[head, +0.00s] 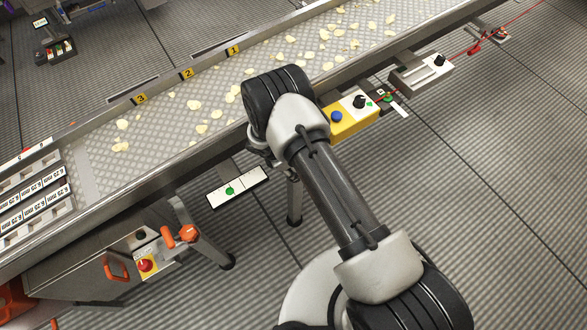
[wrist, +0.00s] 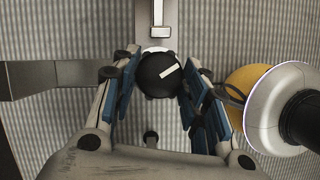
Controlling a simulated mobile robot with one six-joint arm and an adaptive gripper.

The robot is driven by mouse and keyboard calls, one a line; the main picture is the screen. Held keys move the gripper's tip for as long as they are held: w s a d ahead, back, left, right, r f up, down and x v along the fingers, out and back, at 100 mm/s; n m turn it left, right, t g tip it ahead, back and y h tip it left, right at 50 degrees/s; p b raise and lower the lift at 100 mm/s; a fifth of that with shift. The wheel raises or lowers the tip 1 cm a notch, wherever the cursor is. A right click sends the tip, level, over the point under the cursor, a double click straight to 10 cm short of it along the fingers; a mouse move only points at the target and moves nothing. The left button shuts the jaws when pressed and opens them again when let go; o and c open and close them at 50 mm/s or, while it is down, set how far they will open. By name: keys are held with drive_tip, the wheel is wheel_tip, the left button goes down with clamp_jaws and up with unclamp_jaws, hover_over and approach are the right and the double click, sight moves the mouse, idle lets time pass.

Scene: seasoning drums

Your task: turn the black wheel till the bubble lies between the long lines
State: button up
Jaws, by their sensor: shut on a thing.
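The black wheel (wrist: 155,82) shows in the wrist view as a round dark knob with a white bar mark slanting up to the right. My gripper (wrist: 157,72) is shut on it, with blue-padded fingers at its left and right sides. In the head view my arm hides the wheel and most of the gripper. The level (head: 248,183) is a white plate below the conveyor edge, left of my arm. Its green bubble (head: 230,190) lies left of the plate's middle, with a dark line to its right. Whether the bubble lies between the long lines is too small to tell.
The conveyor (head: 100,165) carries scattered yellow chips above my arm. A yellow control box (head: 352,120) with blue and black knobs sits right of my wrist. An orange-handled valve (head: 187,234) and a red stop button (head: 146,265) are at lower left.

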drive_tip(key=shift+m, duration=0.5)
drive_tip(key=o, duration=1.1)
drive_tip(key=shift+c, duration=0.2)
drive_tip(key=shift+r, duration=0.1)
drive_tip(key=v, duration=1.1)
drive_tip(key=shift+a+r, duration=0.35)
drive_tip(key=shift+w, duration=0.15)
